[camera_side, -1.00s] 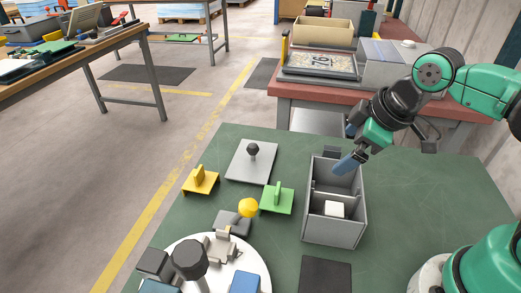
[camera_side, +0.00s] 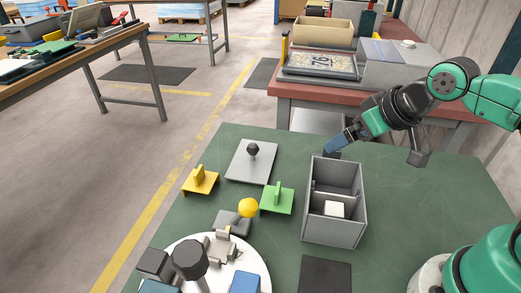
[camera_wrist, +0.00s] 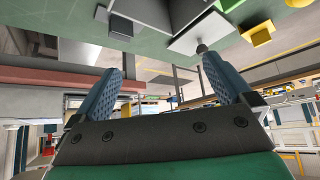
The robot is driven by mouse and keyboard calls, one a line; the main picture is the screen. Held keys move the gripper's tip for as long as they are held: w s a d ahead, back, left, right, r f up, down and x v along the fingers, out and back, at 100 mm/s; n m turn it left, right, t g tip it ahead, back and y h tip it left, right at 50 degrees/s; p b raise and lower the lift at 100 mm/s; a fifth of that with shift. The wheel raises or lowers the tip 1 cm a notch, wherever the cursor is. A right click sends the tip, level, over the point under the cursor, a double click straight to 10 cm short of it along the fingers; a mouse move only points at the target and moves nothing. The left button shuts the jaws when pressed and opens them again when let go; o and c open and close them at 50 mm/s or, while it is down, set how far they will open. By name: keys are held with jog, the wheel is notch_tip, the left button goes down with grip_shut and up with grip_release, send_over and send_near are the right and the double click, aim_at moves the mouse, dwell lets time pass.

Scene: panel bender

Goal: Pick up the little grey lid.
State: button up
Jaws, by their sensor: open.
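The grey lid (camera_side: 250,161), a flat square plate with a black knob, lies on the green table left of the grey box (camera_side: 335,232). In the wrist view, the lid (camera_wrist: 198,36) shows at the top, upside down, with its knob near the right finger. My gripper (camera_side: 331,147) is behind the box's far edge, well to the right of the lid and apart from it. In the wrist view my gripper (camera_wrist: 165,86) is open, with nothing held between its blue fingers. A small dark grey block (camera_side: 332,155) sits behind the box, partly hidden by the gripper and box.
The two-part box holds a white block (camera_side: 334,209) in its near compartment. A yellow handled piece (camera_side: 200,181), a green handled piece (camera_side: 277,199) and a yellow ball (camera_side: 248,207) are left of it. A white turntable (camera_side: 253,268) is in front. Green table right of the box is clear.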

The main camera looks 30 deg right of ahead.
jog(key=c, duration=0.7)
jog(key=shift+w, duration=0.1)
jog(key=n+g+y, duration=0.2)
jog(key=n+g, duration=0.1)
send_near(255, 144)
jog(key=s+d+r, duration=0.2)
jog(key=s+d, duration=0.1)
jog(key=s, duration=0.1)
jog(key=w+a+f+n, duration=0.1)
jog(key=w+f, duration=0.1)
jog(key=w+a+f+n+g+y, duration=0.1)
jog(key=w+f, duration=0.1)
jog(key=w+a+f+n+y, duration=0.1)
jog(key=w+f, duration=0.1)
jog(key=shift+w+f, duration=0.15)
jog(key=shift+f, duration=0.2)
jog(key=shift+w+a+f+g, duration=0.2)
jog(key=shift+w+f+g, duration=0.1)
jog(key=shift+f, duration=0.3)
jog(key=shift+x, duration=2.45)
